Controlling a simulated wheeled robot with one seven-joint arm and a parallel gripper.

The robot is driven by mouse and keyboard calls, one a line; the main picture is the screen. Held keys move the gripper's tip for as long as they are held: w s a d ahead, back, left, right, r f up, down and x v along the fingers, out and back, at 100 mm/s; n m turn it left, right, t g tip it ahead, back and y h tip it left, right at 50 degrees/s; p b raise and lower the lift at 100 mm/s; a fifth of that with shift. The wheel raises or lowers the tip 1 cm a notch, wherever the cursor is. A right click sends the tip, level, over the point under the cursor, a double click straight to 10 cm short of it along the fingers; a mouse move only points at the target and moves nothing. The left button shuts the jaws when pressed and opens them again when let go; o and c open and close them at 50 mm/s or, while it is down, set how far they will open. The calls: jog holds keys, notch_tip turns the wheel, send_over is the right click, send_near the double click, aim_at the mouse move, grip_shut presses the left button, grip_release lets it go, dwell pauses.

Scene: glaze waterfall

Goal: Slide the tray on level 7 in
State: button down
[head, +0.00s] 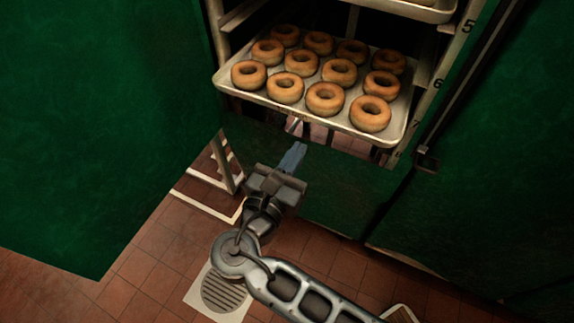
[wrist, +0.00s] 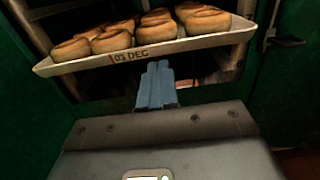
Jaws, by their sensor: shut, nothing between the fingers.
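The metal tray (head: 318,121) carries several rows of ring doughnuts and sits in the rack at about the level marked 7, its front part jutting out past the rack posts. In the wrist view its front rim (wrist: 200,43) bears a label reading "03 DEC". My gripper (head: 297,150) has its blue fingers closed together with nothing between them. It is just below and in front of the tray's front rim. In the wrist view the fingertips (wrist: 157,66) appear just under the rim by the label; whether they touch it I cannot tell.
Another tray (head: 418,11) is higher in the rack, near number 5. Numbers 5, 6 and 7 run down the right post (head: 433,85). A green door (head: 100,110) stands open at the left, with a green panel (head: 480,180) at the right. A floor drain (head: 222,293) lies below.

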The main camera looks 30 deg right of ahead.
send_near(329, 99)
jog(key=shift+w+d+f+p, duration=0.3)
jog(key=shift+w+d+f, duration=0.6)
jog(key=shift+w+f, duration=0.2)
jog(key=shift+w+d+r, duration=0.1)
jog(key=shift+w+d, duration=0.05)
jog(key=shift+d, duration=0.1)
jog(key=p+x, duration=0.2)
jog(key=x, duration=0.7)
